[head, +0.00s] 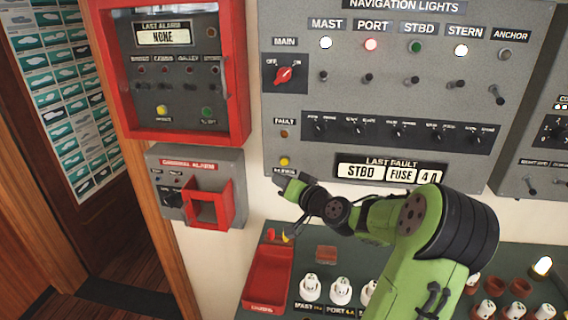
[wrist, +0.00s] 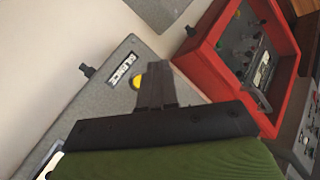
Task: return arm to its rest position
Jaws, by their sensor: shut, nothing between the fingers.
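My green and black arm reaches in from the lower right in the head view. My gripper (head: 279,183) is at the lower left corner of the navigation lights panel (head: 400,95), just below its yellow button (head: 284,161). In the wrist view my gripper (wrist: 148,68) is shut and empty. Its fingertips are beside the yellow button (wrist: 137,82), covering part of it, near a label reading "SILENCE". Whether the fingers touch the button, I cannot tell.
A red-framed alarm box (head: 245,70) and a general alarm box (head: 160,160) with a red guard are to the left. Below are a red bin (head: 268,280) and a green counter with several white fuses (head: 341,291). A doorway lies at far left.

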